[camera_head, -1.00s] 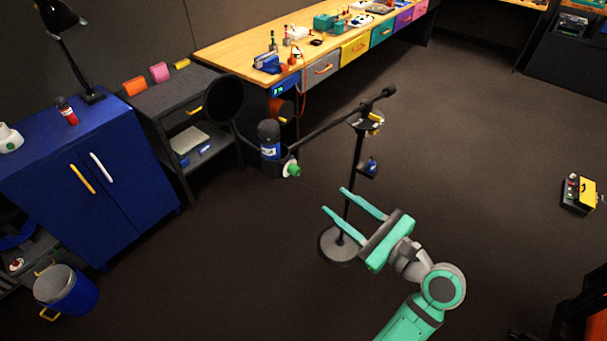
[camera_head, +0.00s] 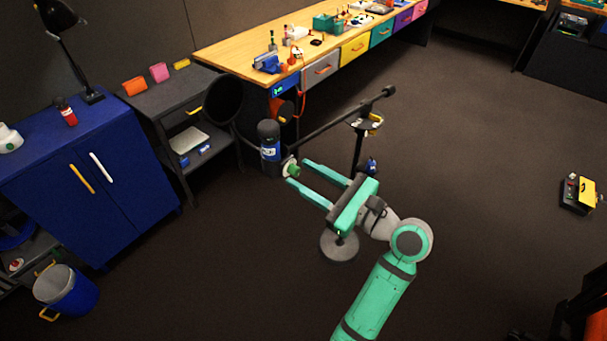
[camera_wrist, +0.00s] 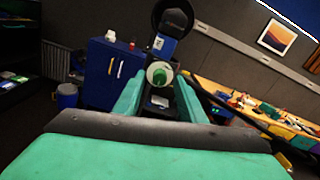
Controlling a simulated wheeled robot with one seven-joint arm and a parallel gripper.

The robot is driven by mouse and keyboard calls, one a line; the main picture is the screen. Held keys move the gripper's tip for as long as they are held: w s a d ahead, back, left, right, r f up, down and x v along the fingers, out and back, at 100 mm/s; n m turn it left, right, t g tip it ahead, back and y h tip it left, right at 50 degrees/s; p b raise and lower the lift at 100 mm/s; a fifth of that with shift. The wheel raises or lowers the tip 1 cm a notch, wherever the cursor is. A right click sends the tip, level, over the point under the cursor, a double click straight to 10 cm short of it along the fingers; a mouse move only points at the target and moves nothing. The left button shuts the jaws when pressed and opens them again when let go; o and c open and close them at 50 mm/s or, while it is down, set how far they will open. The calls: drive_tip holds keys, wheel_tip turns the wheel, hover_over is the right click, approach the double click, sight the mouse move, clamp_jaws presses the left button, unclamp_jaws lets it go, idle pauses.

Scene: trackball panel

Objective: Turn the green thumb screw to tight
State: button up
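The green thumb screw (camera_head: 292,170) sits on a pale round disc at the side of the dark microphone body (camera_head: 269,143) on a stand with a boom. In the wrist view the screw (camera_wrist: 159,78) faces me, a little above and between my fingertips. My gripper (camera_head: 297,172) is open, with its two teal fingers pointing at the screw and their tips close beside it. In the wrist view my gripper's fingers (camera_wrist: 160,95) stand apart on both sides of the screw. I cannot tell whether either finger touches it.
The stand's boom (camera_head: 345,118) runs to the upper right, and its round base (camera_head: 339,246) lies partly behind my gripper. A black pop filter (camera_head: 222,98) is beside the microphone. A blue cabinet (camera_head: 95,185) and workbench (camera_head: 240,52) stand behind.

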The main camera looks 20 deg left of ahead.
drive_tip(key=shift+w+a, duration=0.2)
drive_tip(key=shift+a, duration=0.3)
clamp_jaws()
